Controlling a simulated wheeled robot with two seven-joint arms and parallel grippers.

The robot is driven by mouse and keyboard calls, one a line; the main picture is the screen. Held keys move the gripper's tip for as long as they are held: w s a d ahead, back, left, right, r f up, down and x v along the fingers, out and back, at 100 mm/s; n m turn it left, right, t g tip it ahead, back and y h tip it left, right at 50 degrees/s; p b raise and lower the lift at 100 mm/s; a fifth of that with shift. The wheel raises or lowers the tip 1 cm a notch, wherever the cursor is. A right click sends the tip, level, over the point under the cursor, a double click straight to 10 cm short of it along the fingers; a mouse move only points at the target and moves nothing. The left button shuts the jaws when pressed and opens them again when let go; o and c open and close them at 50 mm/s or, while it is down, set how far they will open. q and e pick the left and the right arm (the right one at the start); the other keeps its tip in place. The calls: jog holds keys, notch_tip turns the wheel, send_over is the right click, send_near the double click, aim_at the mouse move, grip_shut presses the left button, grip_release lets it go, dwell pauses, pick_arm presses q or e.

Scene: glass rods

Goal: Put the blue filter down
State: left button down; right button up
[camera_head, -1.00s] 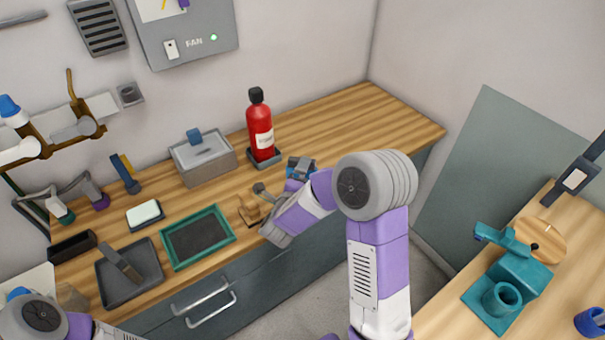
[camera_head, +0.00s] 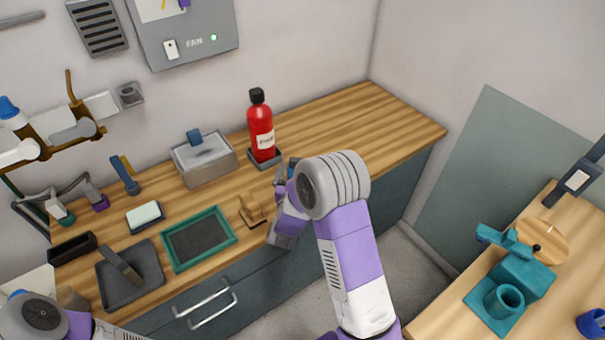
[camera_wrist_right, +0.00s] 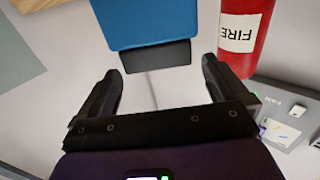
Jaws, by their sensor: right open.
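The blue filter (camera_wrist_right: 165,22), a flat blue piece with a dark grey end, shows at the top of the right wrist view. My right gripper (camera_wrist_right: 160,72) is open, with one finger to either side of the filter's dark end. A gap shows between each finger and the filter. In the head view my right gripper (camera_head: 286,178) is over the counter, in front of the red bottle, and a bit of blue (camera_head: 292,165) shows there. The arm hides much of this spot, so what the filter rests on cannot be told. My left gripper is out of view.
The red fire extinguisher (camera_head: 260,128) stands close behind my right gripper, and a lidded grey box (camera_head: 207,165) to its left. A small tan stand (camera_head: 251,210) and a green-rimmed tray (camera_head: 228,226) lie to the left. The counter's right part (camera_head: 365,125) is clear.

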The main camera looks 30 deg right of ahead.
jog(key=b+x, duration=0.1)
jog(key=x, duration=0.5)
jog(key=shift+d, duration=0.2)
jog(key=shift+c, duration=0.5)
